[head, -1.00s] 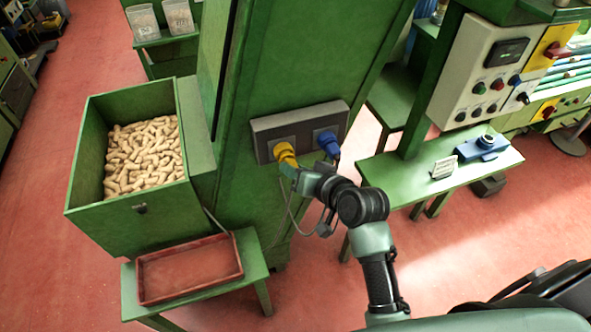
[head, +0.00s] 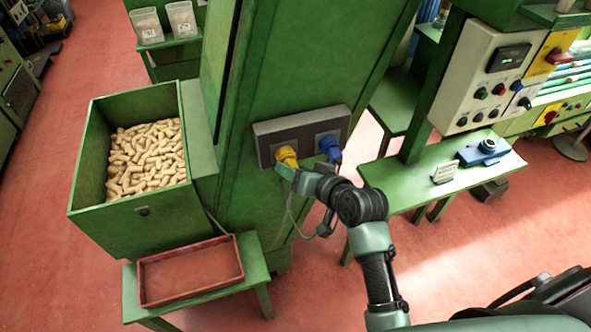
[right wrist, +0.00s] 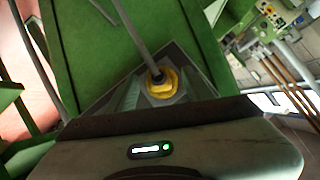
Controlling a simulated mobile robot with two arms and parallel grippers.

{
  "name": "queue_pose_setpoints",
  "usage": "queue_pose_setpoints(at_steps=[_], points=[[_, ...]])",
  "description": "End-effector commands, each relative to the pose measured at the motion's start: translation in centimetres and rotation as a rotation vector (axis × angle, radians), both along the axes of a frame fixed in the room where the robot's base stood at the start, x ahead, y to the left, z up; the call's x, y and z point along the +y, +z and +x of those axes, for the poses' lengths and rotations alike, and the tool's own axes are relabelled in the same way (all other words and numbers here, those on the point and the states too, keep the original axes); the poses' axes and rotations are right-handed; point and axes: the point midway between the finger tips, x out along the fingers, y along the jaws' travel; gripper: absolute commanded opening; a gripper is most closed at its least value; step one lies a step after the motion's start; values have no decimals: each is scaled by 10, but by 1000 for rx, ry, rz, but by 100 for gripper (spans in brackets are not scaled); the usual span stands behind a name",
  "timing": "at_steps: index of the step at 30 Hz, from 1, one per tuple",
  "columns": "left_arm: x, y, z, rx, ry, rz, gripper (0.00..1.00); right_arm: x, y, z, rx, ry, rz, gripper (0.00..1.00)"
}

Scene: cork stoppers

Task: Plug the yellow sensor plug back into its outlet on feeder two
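The yellow sensor plug (head: 287,155) sits at the left outlet of the grey outlet panel (head: 303,129) on the green machine column. In the right wrist view the yellow plug (right wrist: 162,84) points into the grey panel, with its grey cable running up from its back. My right gripper (head: 292,172) is at the plug; in the right wrist view its fingers (right wrist: 165,95) stand on either side of the plug with a visible gap, so it looks open. The outlet's socket is hidden behind the plug. My left gripper is not in view.
A blue plug (head: 330,147) sits in the outlet just right of the yellow one. A green bin of corks (head: 147,160) stands to the left above a red tray (head: 190,271). A control box (head: 490,77) and green bench (head: 425,184) are at the right.

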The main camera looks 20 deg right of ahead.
Motion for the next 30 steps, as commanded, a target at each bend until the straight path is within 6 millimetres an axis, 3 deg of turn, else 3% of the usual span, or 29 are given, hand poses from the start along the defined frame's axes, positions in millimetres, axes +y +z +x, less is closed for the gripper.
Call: queue_pose_setpoints(at_steps=[5,18,30], points=[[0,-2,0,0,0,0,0,-2,1,-5,0,-1,0,52],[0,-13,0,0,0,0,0,-20,30,-59,-1,0,-1,52],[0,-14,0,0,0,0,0,-22,35,-67,-1,0,0,52]])
